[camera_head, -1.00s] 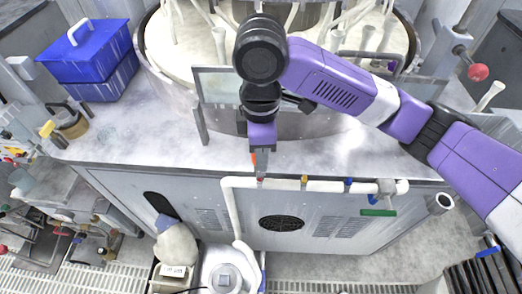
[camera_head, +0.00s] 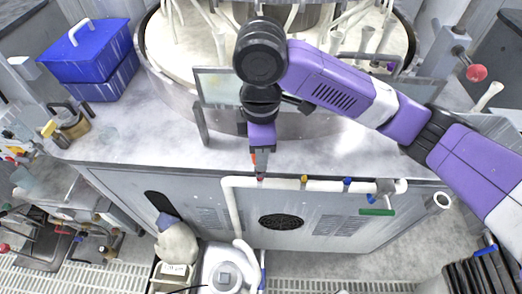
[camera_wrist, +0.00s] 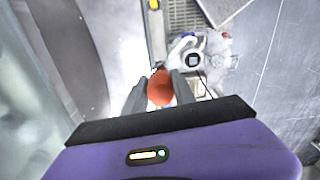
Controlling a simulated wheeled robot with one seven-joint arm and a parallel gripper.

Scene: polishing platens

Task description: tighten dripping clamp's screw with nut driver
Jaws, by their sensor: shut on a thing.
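My gripper (camera_head: 261,160) is shut on the nut driver, whose orange-red handle (camera_wrist: 160,88) shows between the fingers in the wrist view. In the head view only a sliver of orange shows beside the fingers, which point down just above the left end of the white pipe (camera_head: 275,184). The pipe runs along the front of the bench and carries small coloured clamps: a reddish one right under my gripper, a yellow one (camera_head: 304,182) and a blue one (camera_head: 347,185). I cannot make out the driver's tip, any screw or any drip.
A green-handled valve (camera_head: 377,212) hangs at the pipe's right. The round polishing machine (camera_head: 300,125) stands behind my gripper, with a clear panel (camera_head: 212,88) close by. A blue box (camera_head: 90,60) sits at the back left. A pump-like unit (camera_head: 223,272) stands on the floor below.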

